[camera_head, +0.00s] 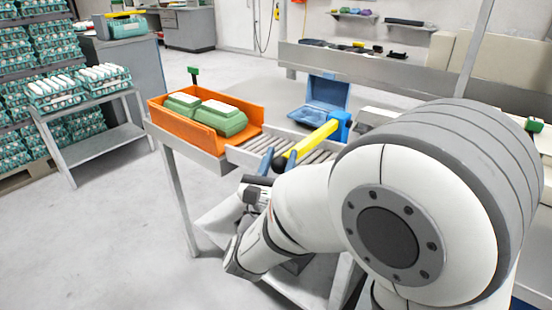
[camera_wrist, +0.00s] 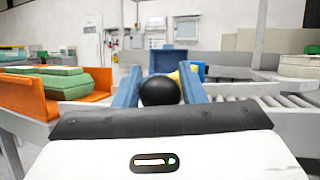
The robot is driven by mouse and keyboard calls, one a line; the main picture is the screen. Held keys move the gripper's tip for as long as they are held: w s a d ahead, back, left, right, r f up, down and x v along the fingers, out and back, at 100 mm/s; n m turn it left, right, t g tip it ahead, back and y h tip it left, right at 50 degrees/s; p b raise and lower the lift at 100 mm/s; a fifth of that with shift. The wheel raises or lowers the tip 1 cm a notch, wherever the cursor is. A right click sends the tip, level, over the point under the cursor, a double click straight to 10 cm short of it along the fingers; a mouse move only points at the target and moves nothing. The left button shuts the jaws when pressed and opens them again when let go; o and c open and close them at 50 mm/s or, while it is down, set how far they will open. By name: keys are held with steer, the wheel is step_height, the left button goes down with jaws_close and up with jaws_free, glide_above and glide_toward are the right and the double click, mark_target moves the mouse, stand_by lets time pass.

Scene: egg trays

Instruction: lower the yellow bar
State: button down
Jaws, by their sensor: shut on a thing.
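The yellow bar (camera_head: 314,138) runs over the roller conveyor from a blue mount (camera_head: 341,124) at its upper right down to my gripper at its lower left. I cannot tell exactly how steeply it tilts. My gripper (camera_head: 274,159) has blue fingers, on either side of a black ball knob (camera_wrist: 160,91) in the wrist view. The gripper is shut on this knob at the near end of the bar. Only a small piece of the yellow bar (camera_wrist: 189,78) shows behind the knob; the rest is hidden there.
An orange tray (camera_head: 160,118) with green egg cartons (camera_head: 222,118) stands left of the conveyor rollers (camera_head: 245,156). An open blue box (camera_head: 325,92) is behind the bar. A side table (camera_head: 100,150) with egg trays stands farther left. Open floor lies at front left.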

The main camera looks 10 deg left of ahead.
steer(key=shift+d+f, duration=0.1)
steer(key=shift+f, duration=0.75)
steer(key=c, duration=1.4)
jaws_free()
steer(key=shift+o, duration=1)
steer(key=shift+w, duration=0.1)
steer(key=shift+o, duration=1.2)
steer(key=shift+r, duration=0.15)
steer(key=v, duration=0.7)
steer(key=shift+s+p, duration=0.45)
